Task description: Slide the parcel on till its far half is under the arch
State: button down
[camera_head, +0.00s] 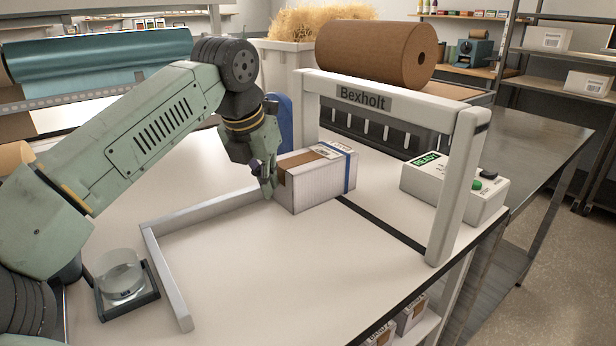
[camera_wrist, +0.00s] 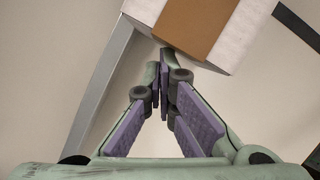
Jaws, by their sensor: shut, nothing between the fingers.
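The parcel (camera_head: 316,182) is a pale box with brown tape, a label and a blue band near its far end. It lies on the white table, with its far end close to the dark strip (camera_head: 375,223) under the arch (camera_head: 392,95) marked Bexholt. My gripper (camera_head: 269,190) is shut and empty, low at the parcel's near end. In the wrist view the fingertips (camera_wrist: 164,58) meet at the edge of the parcel (camera_wrist: 195,25) by its brown tape. I cannot tell whether they touch it.
A grey guide rail (camera_head: 215,209) runs along the table to the parcel's left side, with a corner arm nearer. A white box with a READY display (camera_head: 452,190) stands right of the arch. A glass dish (camera_head: 122,277) sits on a dark base at front left. The front middle is clear.

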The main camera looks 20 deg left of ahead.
aim_at(281, 175)
jog(key=shift+d, duration=0.1)
jog(key=shift+w+d, duration=0.35)
jog(key=shift+w, duration=0.3)
jog(key=shift+w+d, duration=0.35)
jog(key=shift+w, duration=0.3)
jog(key=shift+p, duration=0.3)
jog(key=shift+w+d, duration=0.4)
jog(key=shift+w, duration=0.25)
jog(key=shift+w+d, duration=0.4)
jog(key=shift+w, duration=0.25)
jog(key=shift+p, duration=0.3)
jog(key=shift+w+d, duration=0.45)
jog(key=shift+w, duration=0.35)
jog(key=shift+s+a, duration=0.3)
jog(key=shift+s, duration=0.2)
jog(key=shift+s+a, duration=0.25)
jog(key=shift+s, duration=0.2)
jog(key=p+v, duration=0.2)
jog(key=v, duration=0.1)
jog(key=w+p+v, duration=0.1)
jog(key=p+v, duration=0.1)
jog(key=v, duration=0.1)
jog(key=p+v, duration=0.3)
jog(key=v, duration=0.1)
jog(key=shift+w+a+r, duration=0.3)
jog(key=shift+a+r, duration=0.1)
